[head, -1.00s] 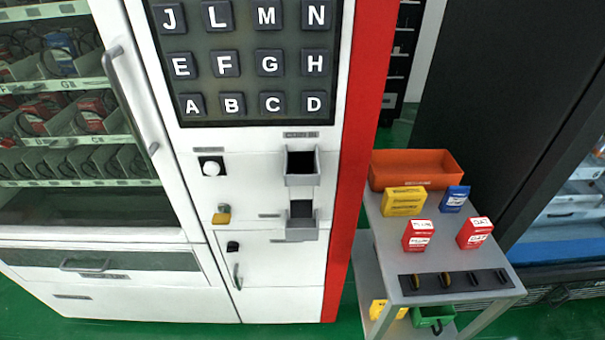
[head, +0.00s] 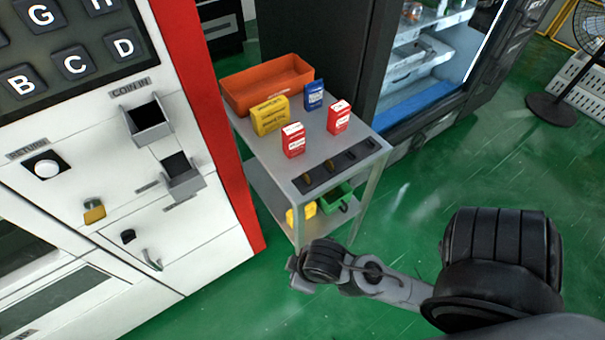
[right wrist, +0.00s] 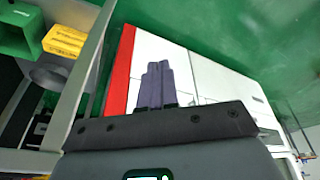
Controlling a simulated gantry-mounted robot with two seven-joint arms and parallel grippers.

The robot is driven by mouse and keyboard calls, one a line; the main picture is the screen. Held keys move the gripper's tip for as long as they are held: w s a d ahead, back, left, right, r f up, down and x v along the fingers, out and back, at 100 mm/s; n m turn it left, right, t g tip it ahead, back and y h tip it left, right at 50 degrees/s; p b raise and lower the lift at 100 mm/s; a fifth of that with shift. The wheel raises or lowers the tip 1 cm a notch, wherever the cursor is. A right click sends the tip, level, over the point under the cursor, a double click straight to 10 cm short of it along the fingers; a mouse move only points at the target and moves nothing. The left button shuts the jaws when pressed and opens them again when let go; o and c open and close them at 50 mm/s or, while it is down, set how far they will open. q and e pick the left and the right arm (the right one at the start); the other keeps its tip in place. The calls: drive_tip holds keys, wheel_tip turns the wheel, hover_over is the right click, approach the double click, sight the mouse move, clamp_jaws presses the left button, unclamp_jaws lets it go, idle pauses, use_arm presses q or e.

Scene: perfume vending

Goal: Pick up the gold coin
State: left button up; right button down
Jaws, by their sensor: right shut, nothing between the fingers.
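A black strip (head: 340,167) with several small slots lies along the front edge of the cart's top shelf. Small gold-coloured pieces, which look like coins, stand in its left slots, one of them a gold coin (head: 307,179); the slots farther right look dark. My right arm comes in from the lower right in the head view, its end low in front of the cart and below the strip. In the right wrist view my right gripper (right wrist: 157,70) has its fingers together, with nothing between them. My left gripper is not in view.
The grey cart (head: 262,160) also bears an orange bin (head: 235,100), a yellow box (head: 270,115), a blue box (head: 313,95) and two red boxes (head: 293,140). A green bin (head: 335,200) is on its lower shelf. The vending machine (head: 215,235) stands left; green floor is open at right.

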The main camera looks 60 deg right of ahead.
drive_tip(key=c, duration=1.8)
unclamp_jaws()
drive_tip(key=o, duration=0.6)
drive_tip(key=shift+a, duration=0.1)
drive_tip(key=shift+w, duration=0.1)
